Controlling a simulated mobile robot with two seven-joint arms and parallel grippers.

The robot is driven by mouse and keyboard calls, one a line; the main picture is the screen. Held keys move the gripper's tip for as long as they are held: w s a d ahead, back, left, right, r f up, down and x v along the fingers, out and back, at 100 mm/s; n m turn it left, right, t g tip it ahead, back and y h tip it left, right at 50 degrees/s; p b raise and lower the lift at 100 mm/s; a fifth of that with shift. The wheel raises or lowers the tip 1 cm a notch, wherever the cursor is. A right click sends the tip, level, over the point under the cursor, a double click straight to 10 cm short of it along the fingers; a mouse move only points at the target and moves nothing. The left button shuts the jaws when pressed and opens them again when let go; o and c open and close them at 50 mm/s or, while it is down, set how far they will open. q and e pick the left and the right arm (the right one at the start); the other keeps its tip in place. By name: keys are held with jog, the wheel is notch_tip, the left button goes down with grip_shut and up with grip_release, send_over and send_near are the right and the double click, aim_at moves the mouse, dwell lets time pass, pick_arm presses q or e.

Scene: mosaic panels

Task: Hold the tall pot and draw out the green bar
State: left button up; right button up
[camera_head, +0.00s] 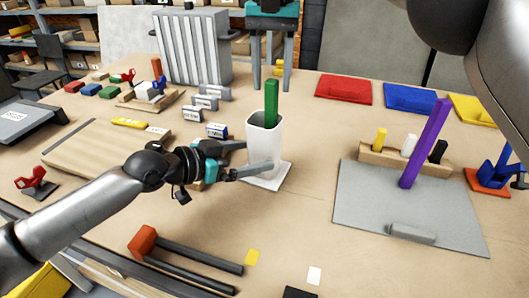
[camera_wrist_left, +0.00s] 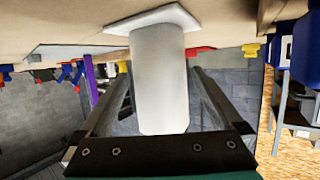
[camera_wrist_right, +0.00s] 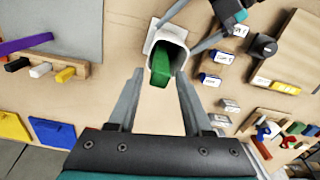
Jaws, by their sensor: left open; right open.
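The tall white pot (camera_head: 264,140) stands upright on a white square base (camera_head: 268,181). The green bar (camera_head: 271,102) stands in it, its upper part sticking out. My left gripper (camera_head: 259,158) is open, with a finger on either side of the pot. In the left wrist view the pot (camera_wrist_left: 159,85) shows between the fingers with gaps beside it. My right gripper (camera_head: 272,84) is open, pointing down over the pot. In the right wrist view the bar's top (camera_wrist_right: 159,77) lies between its fingertips, touching neither visibly. The bar's lower part is hidden inside the pot.
A grey panel (camera_head: 360,205) with a leaning purple bar (camera_head: 426,142) lies right. Red (camera_head: 343,90) and blue (camera_head: 410,98) tiles lie behind it. Small labelled blocks (camera_head: 216,131) are left of the pot. An orange-ended tool (camera_head: 190,255) lies in front.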

aim_at(265, 153)
pick_arm(q)
jog(key=shift+x, duration=2.3)
jog(key=shift+c, duration=0.2)
jog(key=c, duration=1.1)
pick_arm(e)
jog(key=shift+o, duration=1)
jog(key=shift+s+r+m+t+h, duration=0.3)
jog(key=shift+s+r+h, duration=0.1)
jog(key=shift+s, duration=0.25)
notch_tip(265, 153, up, 5)
jog(key=s+m+t+h, duration=0.1)
jog(key=s+m+t, duration=0.1)
jog(key=t, duration=0.1)
jog(key=shift+w+a+x, duration=0.1)
jog(key=shift+a+x, duration=0.1)
jog(key=shift+x, duration=1.75)
jog(key=shift+w+a+x, duration=0.15)
jog(key=shift+a+x, duration=0.1)
jog(key=shift+x, duration=1.7)
jog(key=shift+w+a+x, duration=0.1)
jog(key=shift+a+x, duration=0.1)
jog(key=shift+x, duration=1.75)
